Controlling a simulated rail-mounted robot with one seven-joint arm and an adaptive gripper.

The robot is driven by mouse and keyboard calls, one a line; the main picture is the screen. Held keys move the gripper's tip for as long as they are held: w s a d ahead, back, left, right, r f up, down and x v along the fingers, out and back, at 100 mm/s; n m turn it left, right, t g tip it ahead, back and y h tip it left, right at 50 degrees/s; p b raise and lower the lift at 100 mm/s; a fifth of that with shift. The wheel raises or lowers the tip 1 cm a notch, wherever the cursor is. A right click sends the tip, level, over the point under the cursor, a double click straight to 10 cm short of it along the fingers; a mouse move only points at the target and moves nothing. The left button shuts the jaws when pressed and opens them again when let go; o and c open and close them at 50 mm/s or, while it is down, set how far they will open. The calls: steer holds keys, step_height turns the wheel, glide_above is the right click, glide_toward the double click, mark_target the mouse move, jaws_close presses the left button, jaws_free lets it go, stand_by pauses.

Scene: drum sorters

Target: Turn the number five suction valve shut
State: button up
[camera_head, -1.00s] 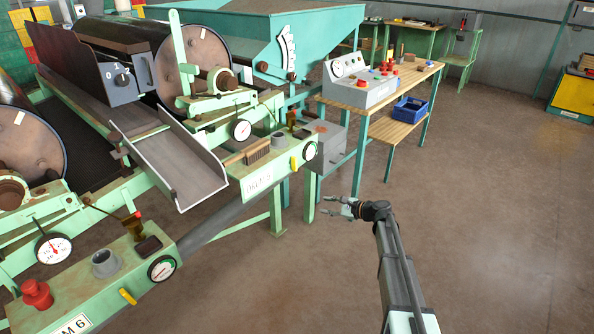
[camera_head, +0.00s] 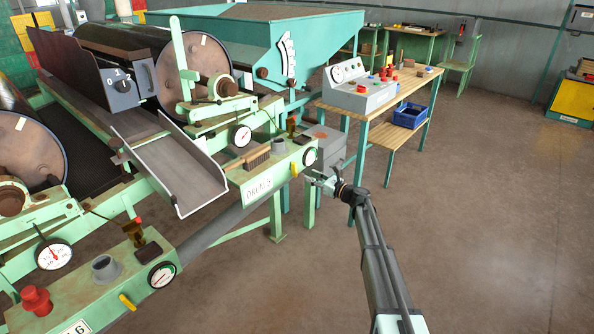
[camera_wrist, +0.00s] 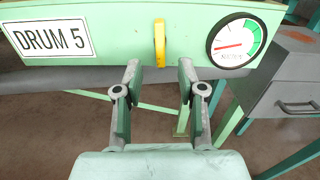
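The yellow suction valve handle (camera_head: 294,168) of drum 5 hangs upright on the green front panel. It also shows in the wrist view as a vertical yellow lever (camera_wrist: 160,42) between the "DRUM 5" plate (camera_wrist: 48,38) and the round suction gauge (camera_wrist: 236,41). The gauge's red needle points left. My gripper (camera_head: 318,180) is in front of the panel, just right of the handle in the head view. In the wrist view my gripper (camera_wrist: 160,76) has its fingers apart and nothing between them. The handle lies ahead, roughly centred between the fingers, apart from them.
The drum 6 panel (camera_head: 100,290) at lower left has its own yellow handle (camera_head: 127,301) and gauge (camera_head: 162,274). A brush (camera_head: 256,158) lies on the drum 5 ledge. A wooden table (camera_head: 400,100) with a control box (camera_head: 358,91) stands behind my arm. The floor at right is clear.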

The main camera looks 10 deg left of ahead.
mark_target(294, 170)
steer(key=x, duration=0.8)
steer(key=shift+w+a, duration=0.15)
steer(key=shift+a, duration=0.1)
jaws_close()
